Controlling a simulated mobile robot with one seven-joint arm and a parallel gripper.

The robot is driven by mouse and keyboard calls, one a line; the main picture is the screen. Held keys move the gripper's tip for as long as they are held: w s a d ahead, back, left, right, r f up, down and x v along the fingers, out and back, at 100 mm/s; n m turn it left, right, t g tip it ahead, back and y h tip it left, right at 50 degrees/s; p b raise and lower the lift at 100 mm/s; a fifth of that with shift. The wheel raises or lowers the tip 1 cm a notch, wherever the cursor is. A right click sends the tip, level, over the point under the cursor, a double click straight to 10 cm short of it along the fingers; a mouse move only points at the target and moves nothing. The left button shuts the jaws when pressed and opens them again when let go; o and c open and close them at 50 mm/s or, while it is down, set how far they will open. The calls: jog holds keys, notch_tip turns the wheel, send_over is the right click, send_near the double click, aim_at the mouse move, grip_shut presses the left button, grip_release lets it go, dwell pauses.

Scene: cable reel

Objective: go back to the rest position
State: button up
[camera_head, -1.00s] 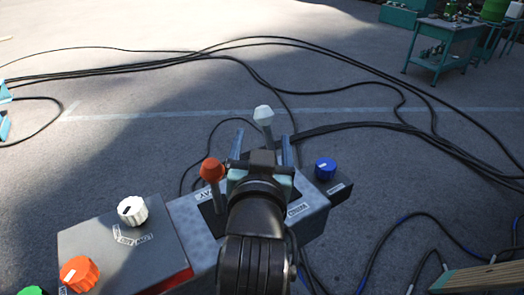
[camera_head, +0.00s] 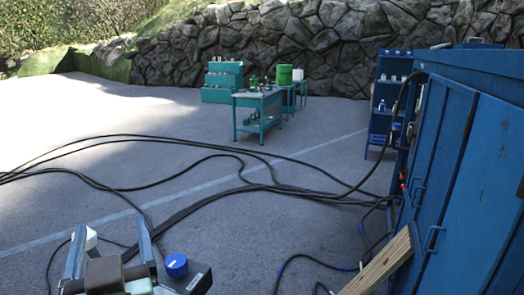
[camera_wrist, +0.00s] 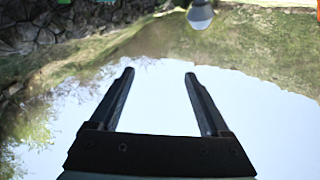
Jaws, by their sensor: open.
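My gripper (camera_head: 112,224) is at the lower left of the head view, over the control console, with its two fingers apart. In the wrist view my gripper (camera_wrist: 159,73) is open, with nothing between the fingers. A pale lever knob (camera_head: 89,238) shows by the left finger in the head view. It also shows as a pale knob (camera_wrist: 200,14) beyond the fingertips at the top of the wrist view. A blue knob (camera_head: 177,265) sits on the console's dark box (camera_head: 200,279), right of my gripper. The rest of the console is out of view or hidden.
A blue cabinet (camera_head: 455,165) stands at the right, with a wooden plank (camera_head: 380,262) leaning near it. Black cables (camera_head: 230,200) cross the ground. A teal worktable (camera_head: 258,97) and blue shelves (camera_head: 383,95) stand farther off, before a stone wall (camera_head: 320,45).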

jog(key=s+d+r+m+t+h, duration=0.2)
jog(key=s+d+r+t+h, duration=0.1)
jog(key=d+r, duration=0.7)
jog(key=s+d+r+m+t+h, duration=0.3)
jog(key=d+r+t+h, duration=0.3)
jog(key=d+r, duration=0.5)
notch_tip(320, 180, up, 4)
jog(key=shift+s+d+f+t, duration=0.1)
jog(key=shift+s+d+t, duration=0.2)
jog(key=shift+t, duration=0.9)
jog(key=shift+a+f+b, duration=0.1)
jog(key=shift+b, duration=0.2)
